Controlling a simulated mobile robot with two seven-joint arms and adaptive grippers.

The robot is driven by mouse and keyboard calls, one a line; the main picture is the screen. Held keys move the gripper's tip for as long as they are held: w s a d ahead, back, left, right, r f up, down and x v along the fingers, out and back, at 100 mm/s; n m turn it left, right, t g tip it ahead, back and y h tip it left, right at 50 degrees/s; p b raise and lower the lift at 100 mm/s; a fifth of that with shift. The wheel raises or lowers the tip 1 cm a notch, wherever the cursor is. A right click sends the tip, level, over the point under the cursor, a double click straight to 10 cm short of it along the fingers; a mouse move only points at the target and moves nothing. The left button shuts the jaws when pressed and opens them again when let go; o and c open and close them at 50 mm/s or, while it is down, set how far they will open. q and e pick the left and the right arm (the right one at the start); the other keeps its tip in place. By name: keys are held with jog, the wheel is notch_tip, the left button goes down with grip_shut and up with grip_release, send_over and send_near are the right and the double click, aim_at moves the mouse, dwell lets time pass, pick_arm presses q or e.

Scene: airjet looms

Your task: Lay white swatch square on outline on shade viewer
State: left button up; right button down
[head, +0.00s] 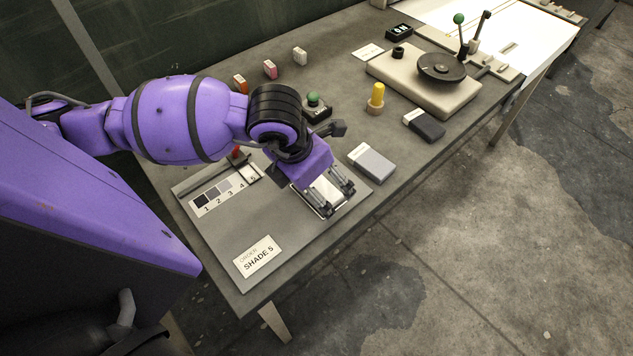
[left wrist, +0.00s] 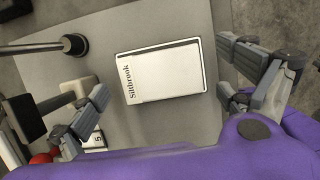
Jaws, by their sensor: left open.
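The white swatch (left wrist: 160,75), printed "Siltbrook", lies flat on the grey shade viewer board (head: 222,238). A thin dark line (left wrist: 204,66) shows along its top and right edges in the left wrist view; I cannot tell whether this is the outline or the swatch's own edge. In the head view part of the swatch (head: 328,191) shows between the fingers. My left gripper (head: 334,197) is open above the swatch, its fingers spread to either side and apart from it. My right gripper is not in view.

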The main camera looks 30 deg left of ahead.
pick_arm(q)
jog(key=v, duration=1.1)
jog(key=shift+r+p, duration=0.2)
jog(key=shift+p, duration=0.15)
jog(key=shift+s, duration=0.1)
